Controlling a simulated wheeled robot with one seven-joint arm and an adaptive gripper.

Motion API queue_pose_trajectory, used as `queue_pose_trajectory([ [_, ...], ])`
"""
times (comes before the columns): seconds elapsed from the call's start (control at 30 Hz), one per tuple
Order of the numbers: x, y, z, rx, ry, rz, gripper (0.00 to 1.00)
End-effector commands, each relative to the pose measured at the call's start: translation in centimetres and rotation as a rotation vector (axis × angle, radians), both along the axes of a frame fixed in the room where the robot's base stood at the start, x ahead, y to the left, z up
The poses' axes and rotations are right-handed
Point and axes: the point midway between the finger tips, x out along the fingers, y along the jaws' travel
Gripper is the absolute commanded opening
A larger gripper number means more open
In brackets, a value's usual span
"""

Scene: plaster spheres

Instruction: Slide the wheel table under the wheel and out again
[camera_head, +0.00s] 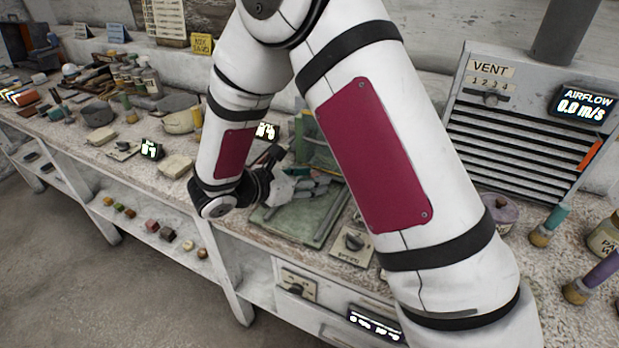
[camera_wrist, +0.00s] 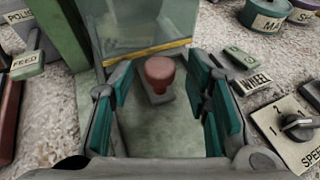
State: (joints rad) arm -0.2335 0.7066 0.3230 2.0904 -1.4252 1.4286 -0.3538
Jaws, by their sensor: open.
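A reddish-brown knob (camera_wrist: 159,70) stands upright on a small grey base on the pale green bed in the wrist view. I take the knob and its base to be part of the wheel table, but cannot be sure. My gripper (camera_wrist: 160,88) is open, with one teal-padded finger on each side of the knob and a visible gap to each. In the head view my gripper (camera_head: 294,190) is low over the green bed (camera_head: 323,222), partly behind my arm. The wheel cannot be made out; a clear guard (camera_wrist: 150,28) with a yellow lower edge stands behind the knob.
A WHEEL switch (camera_wrist: 252,82) and a SPEED dial (camera_wrist: 298,125) lie right of the bed. A FEED tag (camera_wrist: 27,65) and a green post (camera_wrist: 62,30) are at left. Jars (camera_wrist: 268,12) stand at the back right. The vent unit (camera_head: 520,120) stands right of my arm.

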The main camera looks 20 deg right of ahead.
Motion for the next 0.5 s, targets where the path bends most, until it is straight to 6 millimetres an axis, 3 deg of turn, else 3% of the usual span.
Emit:
queue_pose_trajectory([
  [0.13, 0.00, 0.00, 0.00, 0.000, 0.000, 0.000, 0.44],
  [0.33, 0.00, 0.02, 0.00, 0.000, 0.000, 0.000, 0.00],
  [0.5, -0.02, 0.04, 0.01, 0.000, 0.000, 0.000, 0.00],
])
